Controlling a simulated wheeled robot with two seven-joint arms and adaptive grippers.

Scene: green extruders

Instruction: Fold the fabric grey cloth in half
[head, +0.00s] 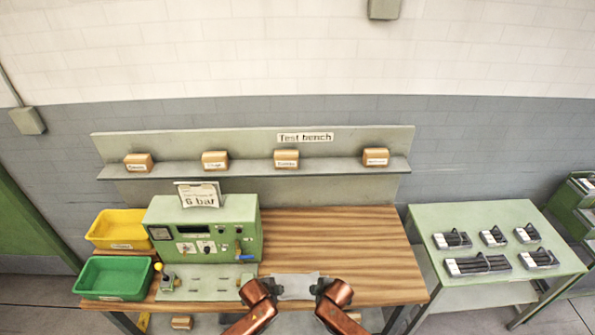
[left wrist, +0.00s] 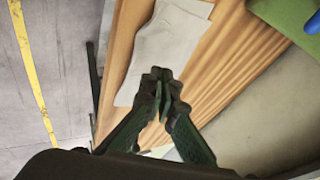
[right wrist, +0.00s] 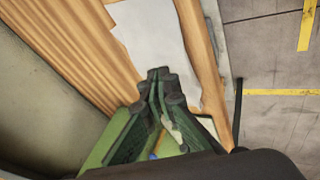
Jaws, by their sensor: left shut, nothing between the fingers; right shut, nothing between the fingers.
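The grey cloth (head: 297,285) lies on the wooden bench near its front edge, between my two arms, which cover parts of it in the head view. It looks light grey and flat in the left wrist view (left wrist: 172,42) and in the right wrist view (right wrist: 150,32). My left gripper (left wrist: 161,76) is shut and empty, with its tips at one end of the cloth. My right gripper (right wrist: 158,76) is shut and empty, with its tips at the cloth's other end. Whether the tips touch the cloth cannot be told.
A green test unit (head: 205,232) stands left of the cloth, with a yellow bin (head: 118,240) and a green bin (head: 112,290) beyond it. The wooden bench top (head: 340,240) is clear behind the cloth. A green side table (head: 480,222) with dark parts stands at right.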

